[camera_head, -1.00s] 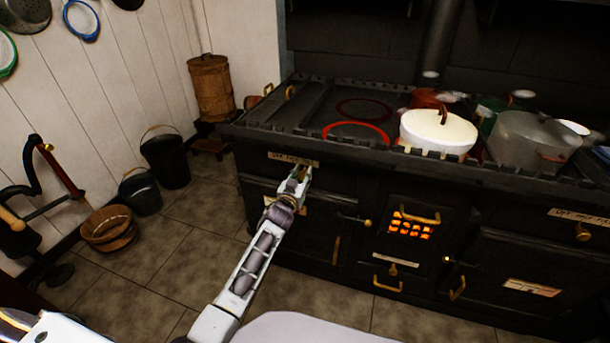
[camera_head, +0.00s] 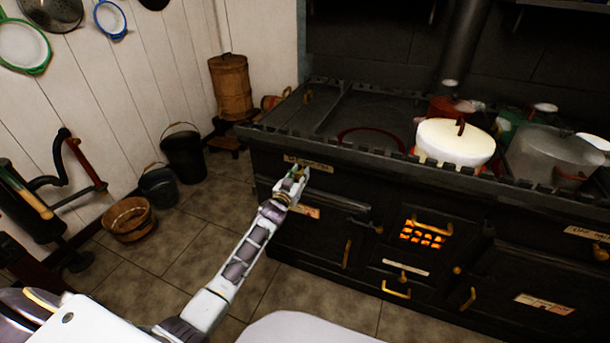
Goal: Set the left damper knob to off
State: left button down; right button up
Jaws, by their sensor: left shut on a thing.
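My left gripper (camera_head: 296,178) is at the upper left front of the black stove (camera_head: 320,240), just under a small lettered label plate (camera_head: 308,163). It is shut on the left damper knob, which the fingers hide almost wholly, so its pointing direction cannot be read. The lettering on the plate is too small to read surely. A right-hand knob (camera_head: 601,252) of brass shows under another label plate (camera_head: 590,233) at the right edge. My right gripper is not in view.
A white lidded pot (camera_head: 455,143) and a grey pot (camera_head: 555,155) stand on the stove top. A fire grate (camera_head: 422,234) glows below. Buckets (camera_head: 184,153) and a wooden tub (camera_head: 129,219) stand on the floor at left. The tiled floor before the stove is clear.

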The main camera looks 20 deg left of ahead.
pick_arm(q)
jog(key=shift+w+a+p, duration=0.1)
jog(key=shift+a+p, duration=0.45)
jog(key=shift+a, duration=1.7)
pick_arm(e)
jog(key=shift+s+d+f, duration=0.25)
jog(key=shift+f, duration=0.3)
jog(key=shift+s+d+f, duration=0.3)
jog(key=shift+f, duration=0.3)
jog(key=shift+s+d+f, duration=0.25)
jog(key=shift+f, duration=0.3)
pick_arm(q)
jog(key=c, duration=1.1)
grip_release()
jog(key=shift+a, duration=0.2)
jog(key=shift+d, duration=0.1)
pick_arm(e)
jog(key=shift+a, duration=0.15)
pick_arm(q)
jog(key=shift+s, duration=0.2)
send_near(292, 166)
jog(key=shift+s, duration=2.85)
